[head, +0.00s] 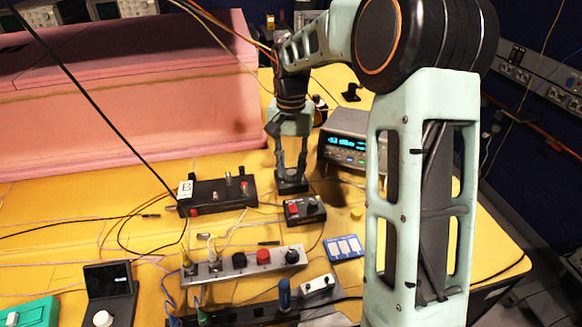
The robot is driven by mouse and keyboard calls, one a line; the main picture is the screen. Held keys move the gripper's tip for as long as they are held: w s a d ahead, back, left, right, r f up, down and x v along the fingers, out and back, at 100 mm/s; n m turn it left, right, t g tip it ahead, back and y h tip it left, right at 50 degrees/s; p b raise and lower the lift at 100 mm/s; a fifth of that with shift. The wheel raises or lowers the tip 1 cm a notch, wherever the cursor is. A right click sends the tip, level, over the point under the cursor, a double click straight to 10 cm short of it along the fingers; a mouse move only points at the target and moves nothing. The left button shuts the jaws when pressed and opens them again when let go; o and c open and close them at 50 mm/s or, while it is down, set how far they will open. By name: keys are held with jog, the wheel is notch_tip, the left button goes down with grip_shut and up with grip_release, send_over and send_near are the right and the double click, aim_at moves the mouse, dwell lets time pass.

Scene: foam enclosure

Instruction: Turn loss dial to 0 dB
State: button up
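My gripper (291,179) points down near the middle of the yellow table. Its two fingers stand apart, and their tips reach a small dark block (291,187). I cannot tell whether they touch or grip it. No loss or dB marking is readable, so I cannot tell which control is the loss dial. A small black box (305,210) with a red button and a dark knob sits just in front of the gripper. A dark unit with a small screen (108,279) and a white knob (103,318) stands at the front left.
A metal strip (215,271) with black and red knobs lies in front. A black box marked B (225,195) is left of the gripper. A lit display instrument (345,137) stands behind right, partly hidden by my arm. Pink foam (120,90) walls the back left. Loose cables cross the table.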

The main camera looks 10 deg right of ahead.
grip_shut()
jog(key=shift+n, duration=0.3)
jog(key=n+p, duration=0.3)
jog(key=n, duration=0.2)
jog(key=shift+r, duration=0.15)
jog(key=n+p, duration=0.2)
jog(key=n, duration=0.3)
jog(key=shift+n, duration=0.4)
jog(key=shift+n+p, duration=0.8)
jog(key=shift+n, duration=1.4)
jog(key=shift+o, duration=2.2)
grip_release()
